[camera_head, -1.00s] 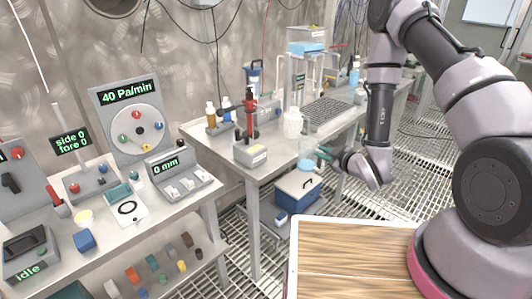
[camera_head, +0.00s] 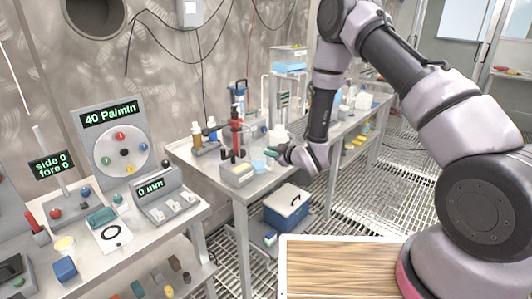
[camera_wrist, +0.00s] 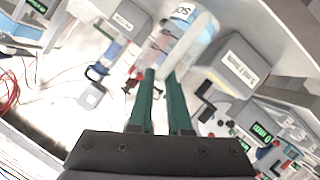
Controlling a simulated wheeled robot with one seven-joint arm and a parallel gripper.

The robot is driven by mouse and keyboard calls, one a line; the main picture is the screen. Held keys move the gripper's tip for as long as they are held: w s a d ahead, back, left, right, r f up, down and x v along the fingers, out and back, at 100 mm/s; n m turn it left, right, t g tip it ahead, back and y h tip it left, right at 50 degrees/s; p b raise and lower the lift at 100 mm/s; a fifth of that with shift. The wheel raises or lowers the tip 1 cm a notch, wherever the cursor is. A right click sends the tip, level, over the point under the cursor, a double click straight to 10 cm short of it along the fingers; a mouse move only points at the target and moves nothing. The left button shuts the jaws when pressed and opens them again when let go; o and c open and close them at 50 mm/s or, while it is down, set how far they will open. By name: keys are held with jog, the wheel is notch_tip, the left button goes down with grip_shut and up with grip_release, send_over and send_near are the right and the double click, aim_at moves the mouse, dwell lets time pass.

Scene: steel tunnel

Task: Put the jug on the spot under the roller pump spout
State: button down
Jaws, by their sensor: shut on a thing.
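My gripper (camera_head: 270,155) has green fingers and is shut on a clear, pale-blue jug (camera_head: 258,165). It holds the jug by the front end of the middle bench. In the wrist view the jug (camera_wrist: 182,40) shows as a clear vessel with a white lettered label, at the fingertips (camera_wrist: 161,72). Its contents are unclear. A white pad with a black ring (camera_head: 112,235) lies on the left bench, in front of a dial panel (camera_head: 121,148) reading 40 Pa/min. I cannot tell which device is the roller pump, and no spout is clear.
A grey box (camera_head: 240,174) and a red-and-black stand (camera_head: 236,132) are close to the jug. A white container (camera_head: 278,134) stands behind the gripper. A 0 mm device (camera_head: 165,197) is right of the ringed pad. A blue cooler (camera_head: 287,207) sits low. A gap separates the benches.

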aim_at(265, 148)
jog(key=shift+w+a, duration=1)
jog(key=shift+w, duration=0.15)
jog(key=shift+f, duration=0.5)
jog(key=shift+w+f, duration=0.1)
jog(key=shift+f, duration=0.15)
jog(key=c, duration=0.8)
grip_release()
jog(key=shift+c, duration=0.2)
